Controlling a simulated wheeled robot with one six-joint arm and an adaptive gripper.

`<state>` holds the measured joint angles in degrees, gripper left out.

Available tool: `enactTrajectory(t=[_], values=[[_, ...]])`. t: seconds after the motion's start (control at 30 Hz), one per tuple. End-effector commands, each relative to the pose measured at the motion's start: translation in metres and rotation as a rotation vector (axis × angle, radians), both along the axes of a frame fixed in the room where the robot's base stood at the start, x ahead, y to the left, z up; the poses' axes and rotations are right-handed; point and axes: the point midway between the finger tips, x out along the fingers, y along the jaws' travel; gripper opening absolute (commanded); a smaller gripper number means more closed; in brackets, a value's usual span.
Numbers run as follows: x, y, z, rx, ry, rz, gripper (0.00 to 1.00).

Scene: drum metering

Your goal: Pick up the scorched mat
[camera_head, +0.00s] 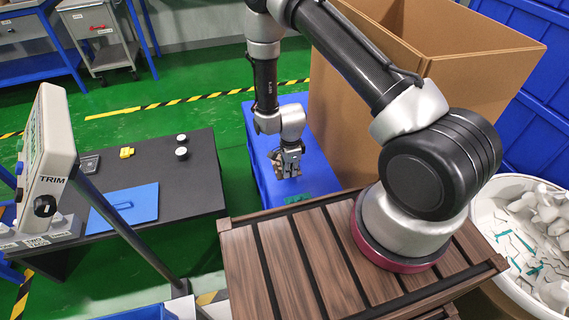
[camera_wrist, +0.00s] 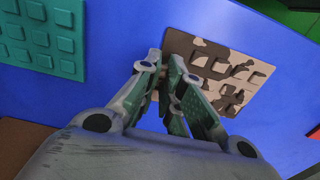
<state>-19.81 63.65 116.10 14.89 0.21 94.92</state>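The scorched mat (camera_wrist: 231,66) is tan with dark brown patches and raised pads. It shows in the wrist view over a blue surface, tilted in the picture. My gripper (camera_wrist: 166,58) has its fingers close together at the mat's left end, with a strip of the mat between them. The fingers hide part of that end. In the head view, my gripper (camera_head: 289,172) is over the blue table, and a small brownish part of the mat (camera_head: 277,158) shows beside it. How high the mat is above the surface is hard to tell.
A teal mat (camera_wrist: 42,38) lies on the blue table (camera_head: 262,166), left of my gripper in the wrist view. A tall cardboard box (camera_head: 330,115) stands close to the right of the table. A black table (camera_head: 195,205) with a blue sheet is at left. A white bin (camera_head: 484,214) holds scraps.

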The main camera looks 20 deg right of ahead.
Motion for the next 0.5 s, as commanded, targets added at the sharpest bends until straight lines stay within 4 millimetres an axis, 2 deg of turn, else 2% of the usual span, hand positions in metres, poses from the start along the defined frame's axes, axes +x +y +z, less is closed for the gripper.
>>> enactTrajectory(t=[0.37,0.5], values=[[0.0,0.0,0.002,0.0,0.0,0.0,0.0],[0.001,0.0,0.013,0.001,-0.001,0.001,0.0]])
